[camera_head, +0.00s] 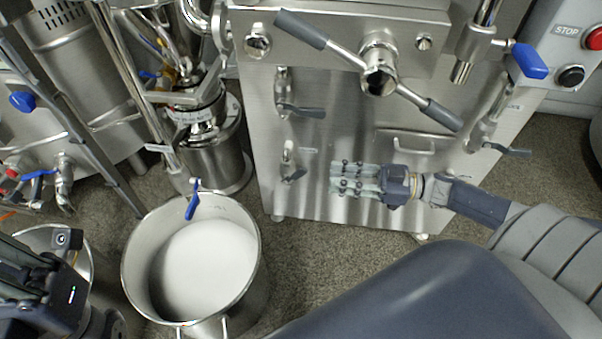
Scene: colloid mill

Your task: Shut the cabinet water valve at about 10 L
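The steel cabinet (335,130) stands in the middle and right of the view. Its front carries small grey lever valves, an upper one (300,110) and a lower one (293,174). Another lever (510,150) is at its right side, and a blue-handled valve (529,62) is at the upper right. I cannot tell which is the water valve. My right gripper (338,180) is in front of the cabinet, pointing left, apart from the lower lever. Its finger gap is unclear, and no held thing shows. My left gripper (30,290) is at the lower left, its fingertips unclear.
A steel pot (128,262) with white contents stands on the floor, under a blue lever (192,200). The mill (208,155) is behind it. A large crossbar handle (378,78) and a drawer-like handle (405,146) stick out from the cabinet. Red and black buttons are at the upper right.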

